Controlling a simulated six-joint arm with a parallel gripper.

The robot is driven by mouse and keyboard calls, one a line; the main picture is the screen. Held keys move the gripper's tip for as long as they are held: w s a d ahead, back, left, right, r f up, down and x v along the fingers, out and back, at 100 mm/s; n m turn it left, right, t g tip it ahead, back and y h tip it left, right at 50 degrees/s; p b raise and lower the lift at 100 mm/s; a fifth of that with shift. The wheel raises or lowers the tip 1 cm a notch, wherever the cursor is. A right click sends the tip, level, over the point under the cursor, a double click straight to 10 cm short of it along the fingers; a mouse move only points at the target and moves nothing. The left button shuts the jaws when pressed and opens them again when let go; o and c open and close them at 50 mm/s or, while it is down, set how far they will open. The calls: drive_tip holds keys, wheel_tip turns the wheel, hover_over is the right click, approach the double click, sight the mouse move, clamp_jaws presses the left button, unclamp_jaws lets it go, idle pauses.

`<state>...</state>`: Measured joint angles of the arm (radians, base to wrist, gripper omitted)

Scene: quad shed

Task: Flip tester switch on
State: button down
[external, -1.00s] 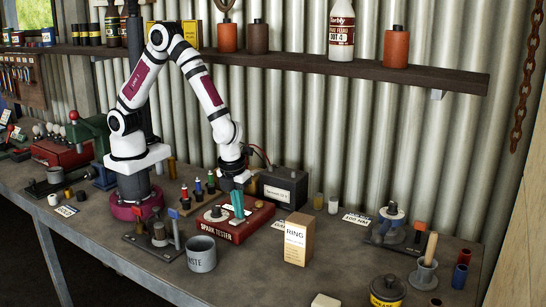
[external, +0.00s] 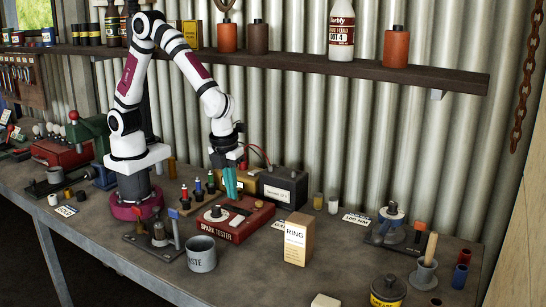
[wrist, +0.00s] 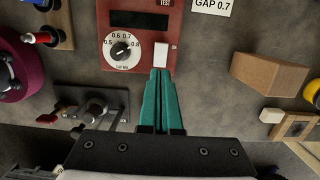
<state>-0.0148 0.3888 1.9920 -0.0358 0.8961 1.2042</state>
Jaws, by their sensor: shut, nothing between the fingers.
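The spark tester (external: 246,226) is a red box on the bench in the external view. In the wrist view its red face (wrist: 112,62) shows a dark display, a round dial (wrist: 122,52) and a pale rocker switch (wrist: 161,55) with a small "ON" mark to its right. My gripper (external: 232,198) points down over the tester, its teal fingers shut together and empty. In the wrist view the tips of my gripper (wrist: 160,71) are at the near edge of the switch. I cannot tell whether they touch it. The switch is hard to make out in the external view.
A "RING" box (external: 299,239) stands right of the tester, and a grey "WASTE" cup (external: 201,254) in front. A small stand (external: 153,240) is at front left. The front-middle bench is mostly clear.

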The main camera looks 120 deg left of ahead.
wheel_tip(320, 180, up, 7)
hover_over(239, 217)
drive_tip(key=d, duration=0.4)
drive_tip(key=shift+a, duration=0.1)
drive_tip(key=shift+a, duration=0.15)
drive_tip(key=shift+w+a, duration=0.1)
drive_tip(key=shift+a, duration=0.45)
drive_tip(key=f, duration=0.4)
drive_tip(key=a+f, duration=0.1)
drive_tip(key=f, duration=0.4)
drive_tip(key=a+f, duration=0.1)
drive_tip(key=f, duration=0.3)
drive_tip(key=shift+f, duration=0.4)
